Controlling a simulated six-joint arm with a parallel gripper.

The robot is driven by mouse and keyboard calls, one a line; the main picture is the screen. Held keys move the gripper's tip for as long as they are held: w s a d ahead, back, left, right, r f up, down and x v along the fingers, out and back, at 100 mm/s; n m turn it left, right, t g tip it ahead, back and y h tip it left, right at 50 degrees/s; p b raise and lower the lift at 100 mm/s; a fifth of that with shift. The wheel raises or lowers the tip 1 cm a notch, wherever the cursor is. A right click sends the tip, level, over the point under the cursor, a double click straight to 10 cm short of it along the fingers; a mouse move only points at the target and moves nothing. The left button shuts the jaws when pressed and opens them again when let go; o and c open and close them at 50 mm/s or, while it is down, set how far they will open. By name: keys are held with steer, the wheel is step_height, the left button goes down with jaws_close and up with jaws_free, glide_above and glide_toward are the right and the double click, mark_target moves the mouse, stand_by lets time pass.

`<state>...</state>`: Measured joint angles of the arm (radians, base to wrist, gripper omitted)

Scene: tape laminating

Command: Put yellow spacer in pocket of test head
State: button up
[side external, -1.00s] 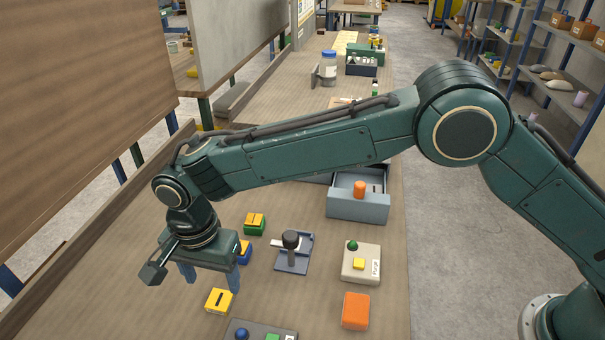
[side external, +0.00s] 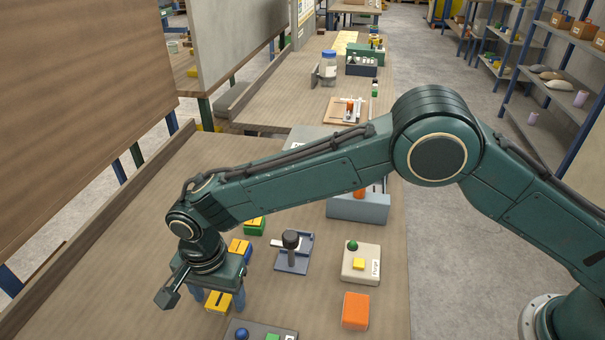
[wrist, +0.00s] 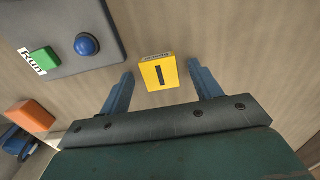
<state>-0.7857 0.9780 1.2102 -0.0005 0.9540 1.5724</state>
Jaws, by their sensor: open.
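The yellow spacer (side external: 216,304), a yellow block with a black slot on top, stands on the bench and is partly hidden by my gripper in the side view. In the wrist view the spacer (wrist: 158,74) lies between the fingertips, with a small label at its far edge. My gripper (side external: 219,297) is open, one finger on each side of the spacer. In the wrist view the open gripper (wrist: 160,75) shows gaps between both fingers and the block. I cannot tell for certain which item is the test head.
A blue block with a yellow top (side external: 240,247) and a green one (side external: 255,226) stand behind. A black-knobbed fixture (side external: 292,255), cream Purge box (side external: 361,270) and orange block (side external: 355,310) are to the right. A grey button panel (wrist: 72,70) is close by.

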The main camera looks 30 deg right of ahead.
mark_target(219, 300)
stand_by(0.4)
steer(key=c, duration=1.1)
steer(key=shift+r, duration=0.1)
steer(key=shift+c, duration=0.2)
step_height(219, 300, up, 20)
stand_by(0.3)
